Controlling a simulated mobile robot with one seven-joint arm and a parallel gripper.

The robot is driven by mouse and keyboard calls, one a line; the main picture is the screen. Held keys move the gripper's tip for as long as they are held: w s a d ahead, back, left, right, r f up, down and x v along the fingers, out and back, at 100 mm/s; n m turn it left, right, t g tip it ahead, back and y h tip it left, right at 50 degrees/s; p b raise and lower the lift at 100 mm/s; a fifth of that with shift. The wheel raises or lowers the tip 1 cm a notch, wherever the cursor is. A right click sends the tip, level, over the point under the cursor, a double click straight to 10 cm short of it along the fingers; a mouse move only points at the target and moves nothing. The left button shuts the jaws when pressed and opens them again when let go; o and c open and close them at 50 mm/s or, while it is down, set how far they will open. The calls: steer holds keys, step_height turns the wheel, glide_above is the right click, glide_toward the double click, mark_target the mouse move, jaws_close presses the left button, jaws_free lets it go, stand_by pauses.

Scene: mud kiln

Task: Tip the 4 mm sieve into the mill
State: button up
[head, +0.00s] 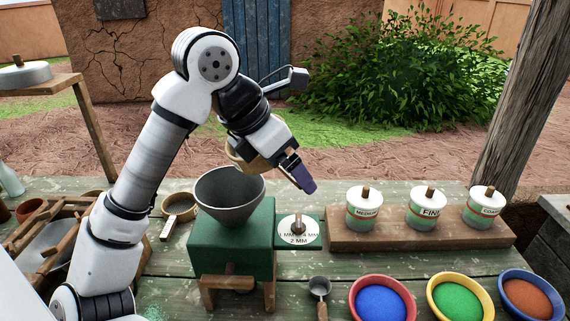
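The mill is a green box on wooden legs (232,252) with a grey metal hopper (230,200) on top, its mouth open upward. A round tan-rimmed sieve (236,157) hangs tilted just above the hopper's back rim, partly hidden by my arm. No size mark on it can be read. My gripper (294,167) is up and right of the hopper, beside the sieve, and seems shut on its handle. A purple piece (304,179) sticks out at the fingers. The sieve's contents and the hopper's inside bottom are hidden.
Another sieve (180,206) lies left of the mill. A round 2 MM plate (298,232) sits at its right. Lidded jars (427,209) stand on a wooden board (390,240). A scoop (319,290) and bowls of blue (382,300), green and rust powder are in front.

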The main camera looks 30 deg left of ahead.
steer(key=shift+f+t+b, duration=0.2)
steer(key=shift+t+b, duration=0.1)
steer(key=shift+s+a+f+t+h+b, duration=0.1)
steer(key=shift+s+f+t+h+b, duration=0.1)
steer(key=shift+f+t+h+b, duration=0.3)
steer(key=shift+s+a+f+t+h+b, duration=0.1)
steer(key=shift+s+t+h+b, duration=0.1)
steer(key=shift+t+b, duration=0.45)
steer(key=t+b, duration=0.1)
steer(key=s+t+h+b, duration=0.1)
steer(key=t, duration=0.1)
steer(key=shift+a+r+h, duration=0.15)
steer(key=shift+a+h, duration=0.15)
steer(key=shift+s+a+f+t+h+b, duration=0.2)
steer(key=shift+s+t+h+b, duration=0.2)
steer(key=shift+t+b, duration=0.9)
steer(key=shift+s+a+f+t+h+b, duration=0.15)
steer(key=shift+s+t+h+b, duration=0.25)
steer(key=shift+b, duration=1.65)
